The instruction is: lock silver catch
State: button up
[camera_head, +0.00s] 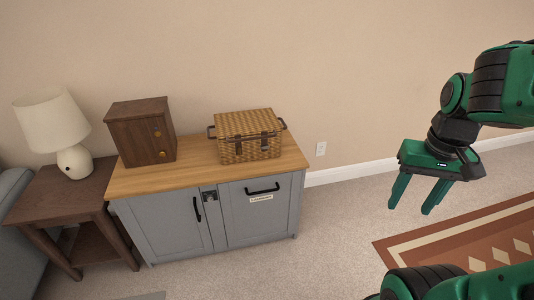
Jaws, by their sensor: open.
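A small silver catch (209,196) sits at the top of the grey cabinet's front, between its two doors. The cabinet (165,228) has a wooden top, a left door with an upright black handle (197,209) and a right front with a level black handle (262,189) above a small label. Both fronts look closed. The catch is too small to tell whether it is locked. My gripper (412,200) is open and empty, pointing down in the air to the right of the cabinet, well apart from the catch.
A woven basket (236,124) with dark latches and a dark wooden box (134,142) with round knobs stand on the cabinet. A lamp (58,130) stands on a brown side table (88,190) at the left. Carpet in front is clear; a patterned rug (440,246) lies at right.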

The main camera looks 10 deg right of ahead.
jog(key=w+a+f+n+t, duration=0.2)
jog(key=w+a+f+t, duration=0.1)
jog(key=w, duration=1)
jog(key=w+a+f+n+t+y, duration=0.1)
jog(key=w+a+f+n+t, duration=0.15)
jog(key=w, duration=1.05)
jog(key=w+a+f+n+t, duration=0.3)
jog(key=w+f, duration=0.1)
jog(key=w, duration=0.9)
jog(key=w+a+f+t+y, duration=0.2)
jog(key=w+a+f+t, duration=0.3)
jog(key=w+a+f, duration=0.5)
jog(key=t, duration=0.2)
send_near(265, 148)
jog(key=s+a+r, duration=0.1)
jog(key=a+r, duration=0.1)
notch_tip(265, 148, down, 4)
jog(key=s+m+t+h, duration=0.2)
jog(key=h, duration=0.1)
jog(key=shift+w+d+r, duration=0.1)
jog(key=shift+w, duration=2.6)
jog(key=shift+w+d+r, duration=0.1)
jog(key=shift+w, duration=2.6)
jog(key=c, duration=1)
